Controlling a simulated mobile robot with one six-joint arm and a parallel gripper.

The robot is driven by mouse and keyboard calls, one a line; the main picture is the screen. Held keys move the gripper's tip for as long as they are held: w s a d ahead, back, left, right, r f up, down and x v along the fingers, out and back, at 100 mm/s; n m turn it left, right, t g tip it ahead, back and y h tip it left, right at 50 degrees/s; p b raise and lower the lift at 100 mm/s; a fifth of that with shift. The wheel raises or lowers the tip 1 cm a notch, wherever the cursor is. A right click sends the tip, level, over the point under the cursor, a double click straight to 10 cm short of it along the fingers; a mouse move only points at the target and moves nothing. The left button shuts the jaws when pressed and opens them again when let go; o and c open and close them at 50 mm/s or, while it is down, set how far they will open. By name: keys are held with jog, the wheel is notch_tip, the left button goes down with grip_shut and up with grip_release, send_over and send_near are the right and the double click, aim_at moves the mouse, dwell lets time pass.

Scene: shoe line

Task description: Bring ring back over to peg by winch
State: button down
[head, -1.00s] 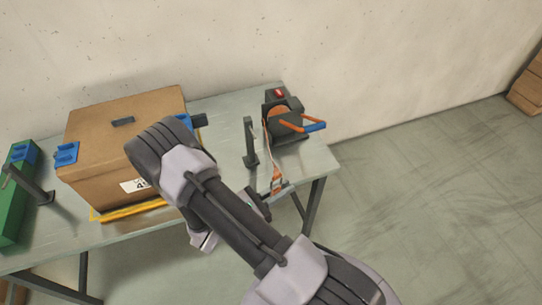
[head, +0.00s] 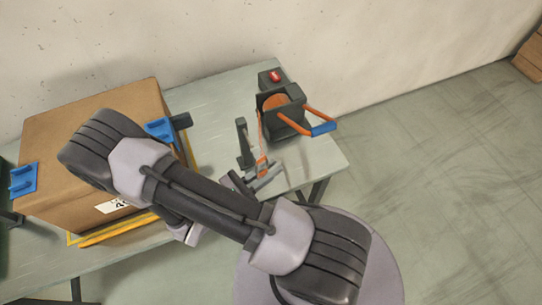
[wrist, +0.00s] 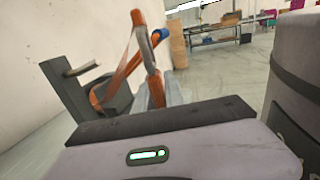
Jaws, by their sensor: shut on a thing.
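The winch (head: 280,108) is a dark block with an orange spool and an orange crank with a blue grip, at the table's right end. The gripper is shut on the small orange ring (head: 262,164) at the strap's end, near the table's front edge. The peg (head: 243,143) is a dark upright post just left of the winch, apart from the ring.
A large cardboard box (head: 90,130) with blue clips (head: 160,129) stands to the left on a yellow-edged base. The grey table (head: 222,95) has free room between box and winch. The wall is close behind; open floor lies to the right.

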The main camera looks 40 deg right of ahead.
jog(key=w+d+f+b, duration=0.1)
jog(key=w+d+b, duration=0.1)
jog(key=w, duration=0.8)
jog(key=shift+d+f, duration=0.15)
jog(key=shift+d, duration=0.15)
dwell(0.9)
